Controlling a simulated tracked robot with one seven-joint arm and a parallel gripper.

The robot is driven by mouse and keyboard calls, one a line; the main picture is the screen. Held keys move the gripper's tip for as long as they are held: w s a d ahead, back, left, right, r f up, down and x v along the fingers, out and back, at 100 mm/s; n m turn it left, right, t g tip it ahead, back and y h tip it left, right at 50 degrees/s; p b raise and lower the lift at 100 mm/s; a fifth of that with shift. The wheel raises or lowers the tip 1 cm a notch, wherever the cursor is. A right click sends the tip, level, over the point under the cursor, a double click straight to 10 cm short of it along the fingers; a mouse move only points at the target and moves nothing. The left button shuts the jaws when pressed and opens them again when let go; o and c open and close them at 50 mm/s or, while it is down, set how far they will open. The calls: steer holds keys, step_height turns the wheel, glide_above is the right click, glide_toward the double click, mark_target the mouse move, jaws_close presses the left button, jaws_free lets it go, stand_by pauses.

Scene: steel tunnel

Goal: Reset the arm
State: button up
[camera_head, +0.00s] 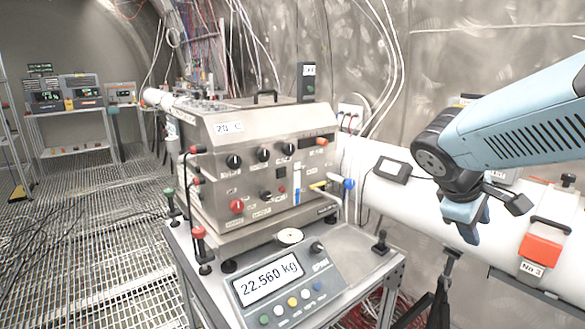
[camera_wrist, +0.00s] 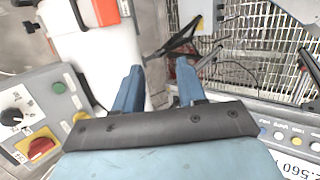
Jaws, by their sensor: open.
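My light blue arm (camera_head: 530,118) reaches in from the right edge in the head view, bent at a dark joint. My gripper (camera_head: 468,222) hangs below that joint, pointing down, in front of the white pipe (camera_head: 400,190). In the wrist view the two blue fingers of my gripper (camera_wrist: 159,75) stand apart, with nothing held between them. The fingertips look clear of any surface, though the exact gap to the pipe cannot be told.
A steel control box (camera_head: 262,165) with knobs stands on a cart left of my gripper, behind a scale (camera_head: 285,285) reading 22.560 kg. An orange-red block (camera_head: 540,250) sits on the pipe at right. A knobbed grey panel (camera_wrist: 40,115) shows in the wrist view.

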steer(key=s+a+r+m+t+y, duration=0.1)
steer(key=s+a+m+y, duration=0.1)
steer(key=a, duration=0.3)
steer(key=s+a+r+m+t+y, duration=0.1)
steer(key=s+a+m+t+y, duration=0.1)
steer(key=a+m+y, duration=0.3)
steer(key=shift+s+a+r, duration=0.2)
steer(key=shift+s+r, duration=0.1)
steer(key=shift+r, duration=0.1)
steer(key=shift+d, duration=0.1)
